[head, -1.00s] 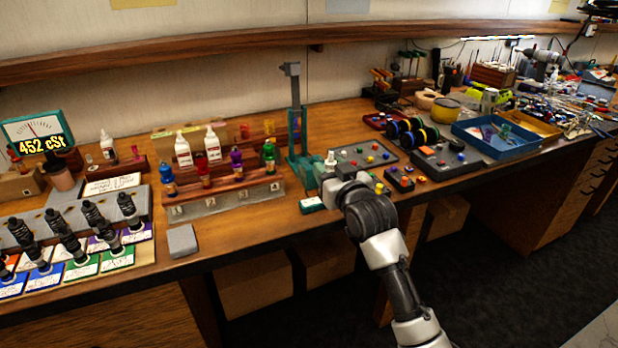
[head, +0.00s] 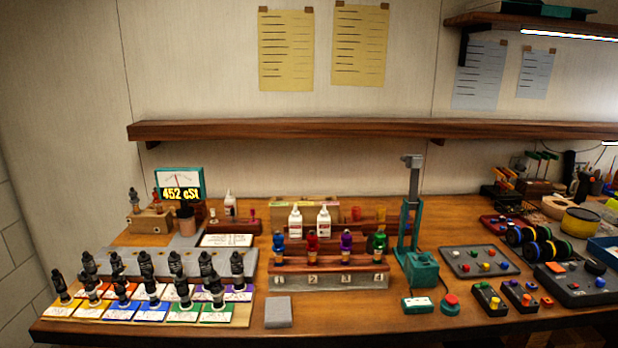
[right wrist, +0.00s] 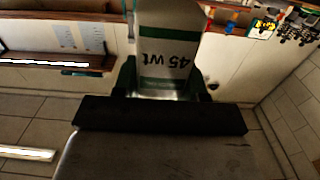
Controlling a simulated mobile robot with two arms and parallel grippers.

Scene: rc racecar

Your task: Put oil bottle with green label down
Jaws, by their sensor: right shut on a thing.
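In the right wrist view my right gripper (right wrist: 163,88) is shut on the oil bottle (right wrist: 168,28). Neither gripper shows in the head view. Two white bottles with red labels (head: 295,222) stand at the back of the wooden rack (head: 330,265).
The rack holds blue, red, purple and green-topped items above numbered slots. Several black shocks (head: 145,265) stand on coloured cards at left. A grey pad (head: 278,312) lies at the front. A teal press (head: 415,235) stands right of the rack. Bare wood shows around the pad.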

